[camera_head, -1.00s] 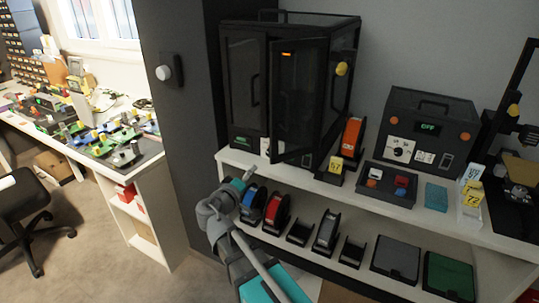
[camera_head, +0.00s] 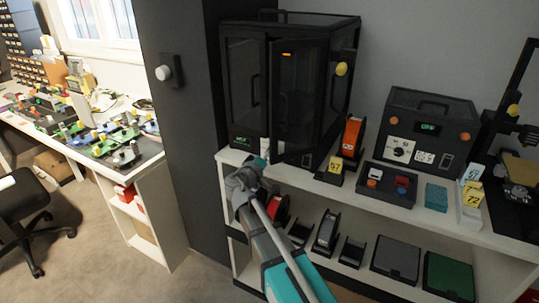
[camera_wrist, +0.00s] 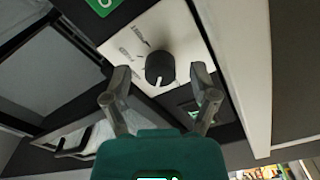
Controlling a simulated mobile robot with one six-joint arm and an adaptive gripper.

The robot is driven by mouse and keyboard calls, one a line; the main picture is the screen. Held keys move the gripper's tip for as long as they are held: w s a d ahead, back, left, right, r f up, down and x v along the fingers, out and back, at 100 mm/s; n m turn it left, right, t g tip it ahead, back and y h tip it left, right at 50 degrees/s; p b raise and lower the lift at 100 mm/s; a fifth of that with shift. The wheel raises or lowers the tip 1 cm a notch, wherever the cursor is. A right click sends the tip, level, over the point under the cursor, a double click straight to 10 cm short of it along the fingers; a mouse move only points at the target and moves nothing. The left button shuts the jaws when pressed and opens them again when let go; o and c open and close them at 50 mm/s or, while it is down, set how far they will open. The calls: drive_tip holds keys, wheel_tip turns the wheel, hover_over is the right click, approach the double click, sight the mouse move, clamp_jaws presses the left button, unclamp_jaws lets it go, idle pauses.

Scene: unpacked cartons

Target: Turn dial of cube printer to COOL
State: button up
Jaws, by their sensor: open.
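The cube printer (camera_head: 240,90) is the tall black enclosure on the white shelf unit, with its clear front door swung partly open. In the wrist view its black round dial (camera_wrist: 160,66) sits on a white plate (camera_wrist: 185,30) with small labels, too blurred to read. A pale mark shows at the dial's lower edge in that view. My gripper (camera_wrist: 160,76) is open, one finger on each side of the dial, with visible gaps. In the head view my gripper (camera_head: 258,166) is at the printer's lower front and hides the dial.
The open printer door (camera_head: 300,100) hangs right of my gripper. Spools and bins fill the shelf below.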

drive_tip(key=shift+w+d, duration=0.3)
drive_tip(key=shift+w, duration=0.2)
clamp_jaws()
